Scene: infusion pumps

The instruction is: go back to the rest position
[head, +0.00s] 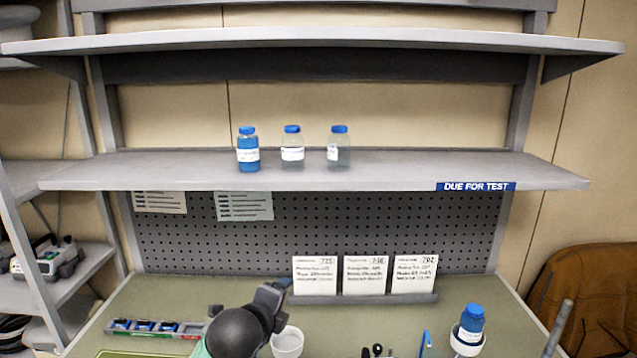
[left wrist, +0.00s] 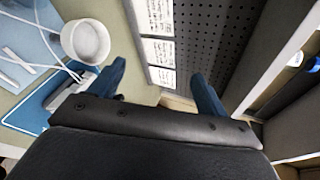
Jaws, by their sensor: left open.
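My left gripper (head: 276,290) is above the bench in the head view, its arm coming up from the bottom edge beside a white cup (head: 287,342). In the left wrist view its two blue fingers stand wide apart with nothing between them (left wrist: 162,85). The same view shows the white cup (left wrist: 86,41) off to the left of the fingers, apart from them. My right gripper is not in view.
Three blue-capped bottles (head: 291,147) stand on the shelf (head: 400,172) above. Three white cards (head: 366,275) stand at the bench's back. A blue-capped bottle (head: 471,324) is at right, a tray of blue items (head: 150,329) at left. Bare bench lies between the cards and bottle.

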